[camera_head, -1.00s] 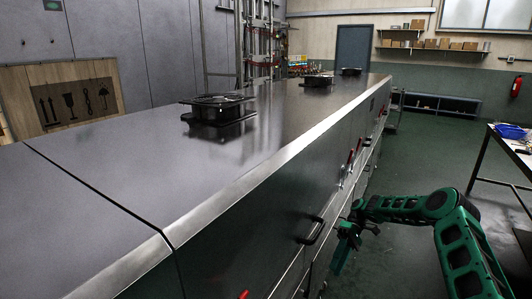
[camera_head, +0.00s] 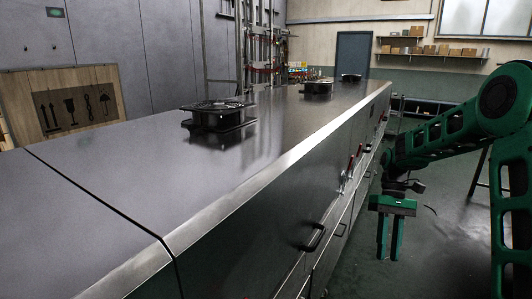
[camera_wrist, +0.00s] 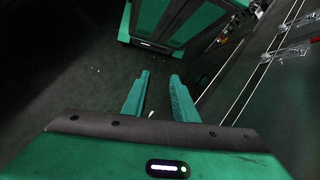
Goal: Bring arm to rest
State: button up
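My gripper (camera_head: 389,257) hangs below my green arm in the head view, to the right of the tunnel dryer. Its two green fingers point down. In the wrist view the fingertips (camera_wrist: 160,75) stand apart with an empty gap between them. Nothing is held. The arm is bent, with its elbow high at the right edge of the head view. The gripper is apart from the dryer's side in the picture.
The long metal tunnel dryer (camera_head: 110,205) fills the left and middle, with fans on top and handles (camera_head: 313,237) and red levers (camera_head: 355,157) on its side. Dark green floor (camera_head: 455,232) shows on the right. Shelves with boxes (camera_head: 440,50) hang on the far wall.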

jog(key=s+d+r+m+t+h, duration=0.1)
jog(key=s+d+r+m+t, duration=0.2)
jog(key=s, duration=0.4)
jog(key=s+d+r+m+h, duration=0.1)
jog(key=s+d+r, duration=0.2)
jog(key=s+r, duration=0.4)
jog(key=s+f+m+t, duration=0.2)
jog(key=s+m+t, duration=0.1)
jog(key=s, duration=1.2)
jog(key=shift+s+d+f+m, duration=0.15)
jog(key=shift+d+f+m, duration=0.15)
jog(key=shift+m, duration=0.1)
